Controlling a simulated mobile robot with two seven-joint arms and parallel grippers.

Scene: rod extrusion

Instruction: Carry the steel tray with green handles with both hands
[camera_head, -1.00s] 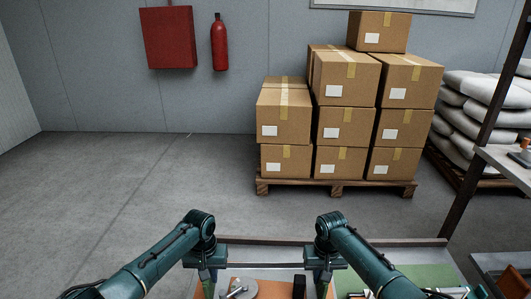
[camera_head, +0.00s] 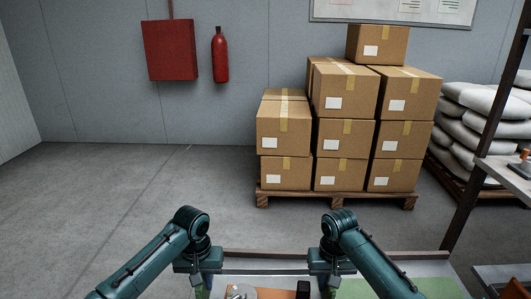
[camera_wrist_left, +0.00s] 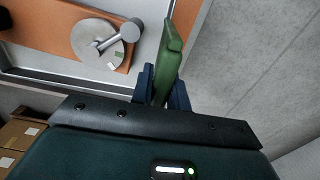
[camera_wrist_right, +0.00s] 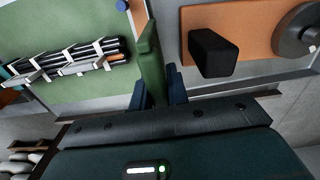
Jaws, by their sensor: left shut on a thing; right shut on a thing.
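The steel tray (camera_head: 265,272) shows as a pale metal strip between my grippers at the bottom of the head view; its near part is cut off. My left gripper (camera_head: 201,290) is shut on a green handle (camera_wrist_left: 169,62), which stands between its fingers in the left wrist view. My right gripper (camera_head: 330,288) is shut on the other green handle (camera_wrist_right: 151,65), seen in the right wrist view. A grey disc with a metal rod (camera_wrist_left: 101,42) and a black block (camera_wrist_right: 212,52) lie on an orange surface between the handles.
A green surface (camera_wrist_right: 75,85) with a rack of dark tubes (camera_wrist_right: 75,57) lies beside the right handle. Ahead, cartons (camera_head: 345,130) are stacked on a pallet (camera_head: 335,200). A shelf post (camera_head: 490,120) stands at right. Bare floor (camera_head: 100,200) is free at left.

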